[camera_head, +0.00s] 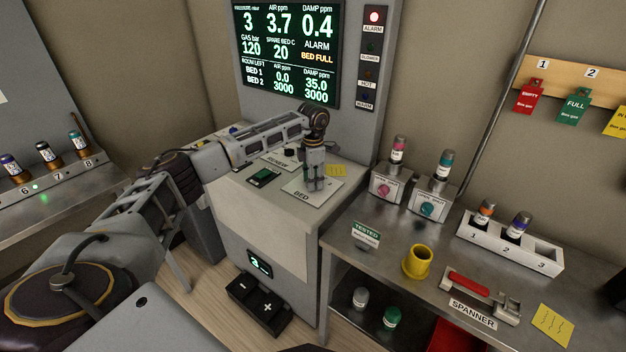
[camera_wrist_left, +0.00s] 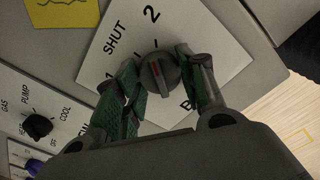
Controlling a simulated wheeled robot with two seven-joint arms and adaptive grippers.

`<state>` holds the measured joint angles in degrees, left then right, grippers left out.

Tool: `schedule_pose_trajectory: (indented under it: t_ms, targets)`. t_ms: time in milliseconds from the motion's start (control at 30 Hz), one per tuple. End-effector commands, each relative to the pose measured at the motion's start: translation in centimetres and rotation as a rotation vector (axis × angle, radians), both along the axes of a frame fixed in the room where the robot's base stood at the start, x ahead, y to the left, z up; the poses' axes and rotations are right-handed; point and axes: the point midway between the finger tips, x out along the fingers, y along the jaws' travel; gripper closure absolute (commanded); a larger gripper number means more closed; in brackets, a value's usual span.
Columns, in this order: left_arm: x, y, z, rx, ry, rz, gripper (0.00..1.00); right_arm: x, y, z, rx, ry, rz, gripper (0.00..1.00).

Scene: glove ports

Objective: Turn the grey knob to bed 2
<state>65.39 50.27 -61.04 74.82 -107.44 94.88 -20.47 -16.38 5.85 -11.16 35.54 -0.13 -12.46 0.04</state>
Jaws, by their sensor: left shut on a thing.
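The grey knob (camera_wrist_left: 159,74) sits on a white plate (camera_wrist_left: 210,35) marked SHUT, 1, 2 and BED. A small red mark on the knob points up and left in the left wrist view, roughly toward SHUT; its exact setting is hard to tell. My left gripper (camera_wrist_left: 158,84) is shut on the knob, one green-padded finger on each side. In the head view my left gripper (camera_head: 315,180) reaches down onto the BED plate (camera_head: 300,194) on the console top and hides the knob. My right gripper is not in view.
A pump selector knob (camera_wrist_left: 37,126) and a yellow note (camera_wrist_left: 62,12) lie close by on the console. The display (camera_head: 287,50) reads ALARM and BED FULL, with a red lamp (camera_head: 374,17) lit. A bench with vials, a yellow cup (camera_head: 417,262) and a spanner (camera_head: 480,290) stands right.

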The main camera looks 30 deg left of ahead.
Motion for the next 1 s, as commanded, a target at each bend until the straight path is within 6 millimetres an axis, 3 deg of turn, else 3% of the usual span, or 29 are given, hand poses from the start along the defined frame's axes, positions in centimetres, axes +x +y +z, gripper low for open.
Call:
schedule_pose_trajectory:
  t_ms: [400,867,900,1000]
  targets:
    - [0.0,0.0,0.1,0.0,-0.001,-0.162,0.84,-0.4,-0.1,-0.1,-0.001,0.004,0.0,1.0]
    - [0.0,0.0,0.1,0.0,-0.001,-0.176,0.84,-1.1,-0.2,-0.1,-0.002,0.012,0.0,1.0]
    - [0.0,0.0,0.1,0.0,-0.001,-0.176,0.56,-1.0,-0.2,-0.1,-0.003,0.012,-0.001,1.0]
    - [0.0,0.0,0.1,0.0,-0.001,-0.176,0.43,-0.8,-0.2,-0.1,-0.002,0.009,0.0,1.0]
